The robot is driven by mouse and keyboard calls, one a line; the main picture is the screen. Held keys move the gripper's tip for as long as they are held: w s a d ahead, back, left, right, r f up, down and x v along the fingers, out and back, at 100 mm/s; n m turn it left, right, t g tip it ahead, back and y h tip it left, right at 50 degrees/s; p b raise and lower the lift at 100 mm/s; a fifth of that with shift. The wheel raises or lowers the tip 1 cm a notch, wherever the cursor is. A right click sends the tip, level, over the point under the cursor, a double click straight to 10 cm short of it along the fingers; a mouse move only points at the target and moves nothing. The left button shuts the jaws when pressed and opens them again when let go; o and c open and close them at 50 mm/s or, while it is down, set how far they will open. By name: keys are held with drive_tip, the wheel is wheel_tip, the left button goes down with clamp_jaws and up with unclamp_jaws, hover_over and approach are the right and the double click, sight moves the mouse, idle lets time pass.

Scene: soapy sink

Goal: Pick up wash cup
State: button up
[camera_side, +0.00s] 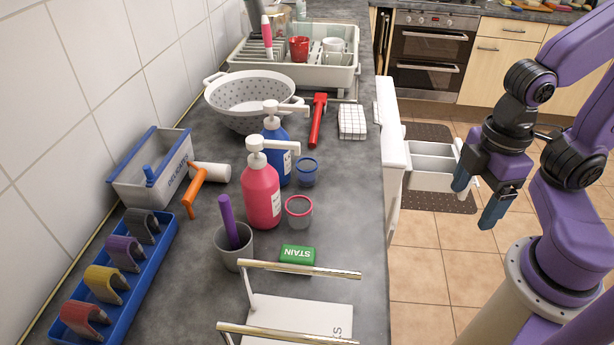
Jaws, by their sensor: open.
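Several cups show, and I cannot tell which is the wash cup. A small blue cup (307,171) stands right of the blue pump bottle (277,133). A small clear cup with a pink rim (299,211) stands right of the pink pump bottle (262,195). A grey cup (232,252) holds a purple-handled tool (229,221). Further back, a red cup (299,49) and a white cup (333,46) sit in the dish rack (310,73). My gripper (477,197) is open and empty, with blue fingers pointing down, right of the counter and apart from every cup.
A white colander (248,93), red tool (318,121) and checkered cloth (352,121) lie further back. An open drawer (432,162) juts out beside the counter.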

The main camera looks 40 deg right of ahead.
sight(297, 165)
drive_tip(key=w+a+f+m+t+y, duration=0.1)
drive_tip(key=w+a+f+m+t, duration=0.1)
drive_tip(key=w+a, duration=0.2)
drive_tip(key=w+a+f+m+t+y, duration=0.2)
drive_tip(key=w+a+f, duration=0.1)
drive_tip(key=w, duration=0.4)
drive_tip(key=w+a+f+m+t+y, duration=0.2)
drive_tip(key=w+a+m, duration=0.1)
drive_tip(key=w, duration=0.3)
drive_tip(key=shift+w+a+f+t, duration=0.1)
drive_tip(key=shift+a+f+t, duration=0.3)
drive_tip(key=shift+a, duration=0.4)
drive_tip(key=w+d+m+t, duration=0.1)
drive_tip(key=w, duration=0.1)
drive_tip(key=w+d+t+h, duration=0.1)
drive_tip(key=w+t, duration=0.1)
drive_tip(key=w, duration=0.1)
drive_tip(key=w+d+m+t, duration=0.1)
drive_tip(key=w+d+t, duration=0.1)
drive_tip(key=shift+w+f+m+h, duration=0.1)
drive_tip(key=shift+w+m+h, duration=0.1)
drive_tip(key=shift+m+h, duration=0.1)
drive_tip(key=shift+w+d+t, duration=0.4)
drive_tip(key=shift+t, duration=0.1)
drive_tip(key=shift+x, duration=3.65)
drive_tip(key=c, duration=1.1)
